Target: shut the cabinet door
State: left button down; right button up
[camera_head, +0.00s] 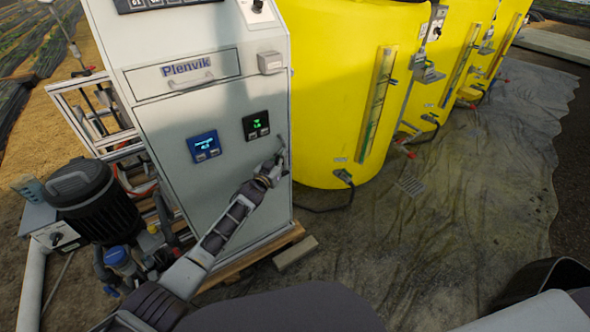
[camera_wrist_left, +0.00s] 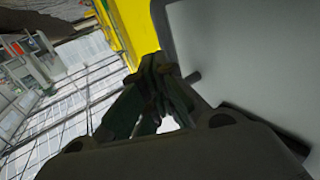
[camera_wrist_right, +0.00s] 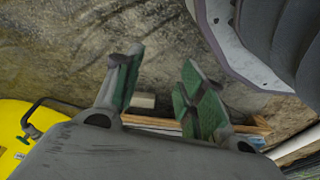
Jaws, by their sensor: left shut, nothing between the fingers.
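The cabinet (camera_head: 165,125) is a light grey box labelled Plenvik. Its door (camera_head: 215,185) is the grey front panel with a blue and a green display. In the head view the panel looks about flush, and I cannot tell whether a small gap remains. My left gripper (camera_head: 279,160) is at the door's right edge. In the left wrist view its fingers (camera_wrist_left: 160,70) are together and empty, beside the dark-edged grey panel (camera_wrist_left: 250,60). Whether they touch it is unclear. My right gripper (camera_wrist_right: 158,90) is open and empty, away from the door.
Large yellow tanks (camera_head: 335,80) stand right of the cabinet, with pipes and valves low down. A black pump motor (camera_head: 92,195) stands at the left. A wooden pallet (camera_head: 225,270) lies under the cabinet, with a small block (camera_head: 296,253) beside it. The dark ground sheet is mostly clear.

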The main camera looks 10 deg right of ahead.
pick_arm(q)
jog(key=s+d+p, duration=0.1)
jog(key=s+d, duration=0.2)
jog(key=s, duration=0.5)
jog(key=shift+p, duration=0.3)
pick_arm(e)
jog(key=shift+s+d+f, duration=0.25)
jog(key=shift+d+f, duration=0.1)
jog(key=shift+f, duration=0.5)
jog(key=shift+s+d+f, duration=0.25)
jog(key=shift+d+f, duration=0.15)
jog(key=shift+f, duration=0.4)
jog(key=shift+s+d+f, duration=0.25)
jog(key=shift+d+f, duration=0.1)
jog(key=shift+f, duration=0.5)
jog(key=shift+w+r, duration=0.1)
